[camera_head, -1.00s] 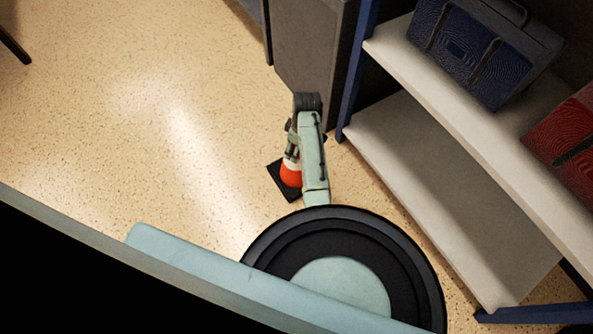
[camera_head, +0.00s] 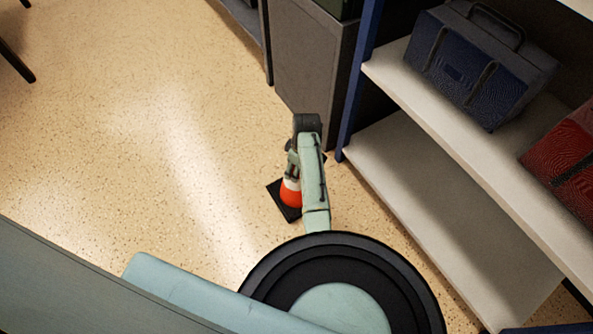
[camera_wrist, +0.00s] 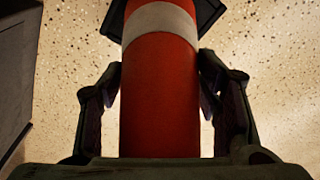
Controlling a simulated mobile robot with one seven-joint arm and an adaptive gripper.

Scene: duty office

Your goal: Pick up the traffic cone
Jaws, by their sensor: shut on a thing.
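The traffic cone (camera_head: 291,193) is orange-red with a white band and a dark square base. In the head view it is near the picture's middle, partly hidden by my arm, and its base appears at floor level. In the wrist view the cone (camera_wrist: 160,95) fills the middle, with its white band above and part of its dark base at the top. My gripper (camera_wrist: 160,92) is shut on the cone, one finger on each side of its body. In the head view my gripper (camera_head: 291,167) is small and mostly hides the cone's top.
A shelf unit with white boards (camera_head: 440,100) stands at the right, holding a blue bag (camera_head: 470,65) and a red bag (camera_head: 570,160). A grey cabinet (camera_head: 305,65) stands behind the cone.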

